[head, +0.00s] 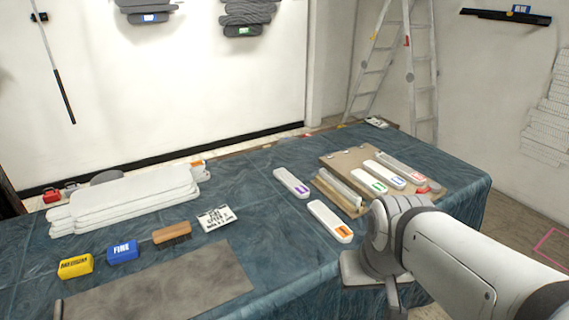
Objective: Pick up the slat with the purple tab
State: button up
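The slat with the purple tab (287,180) is white with rounded ends and lies flat on the blue cloth of the table, left of the wooden board. Its purple tab is at its near end. A similar slat with an orange tab (325,215) lies apart from it, nearer to me. My arm comes in from the lower right, and its end with my gripper (378,285) is over the near right part of the table, right of both slats. The fingers are not clear, and nothing shows held. The purple-tab slat is fully uncovered.
A wooden board (345,160) bears a metal piece and several slats with green, blue and red tabs. Stacked white slats (125,205), a brush (172,234), blue (122,251) and yellow (75,266) blocks, a card (216,218) and a grey sheet (165,290) lie left.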

aim_at(293, 184)
jog(key=u, duration=3.15)
jog(key=k, duration=1.45)
jog(key=z, duration=2.15)
jog(key=i, duration=1)
jog(key=z, duration=0.05)
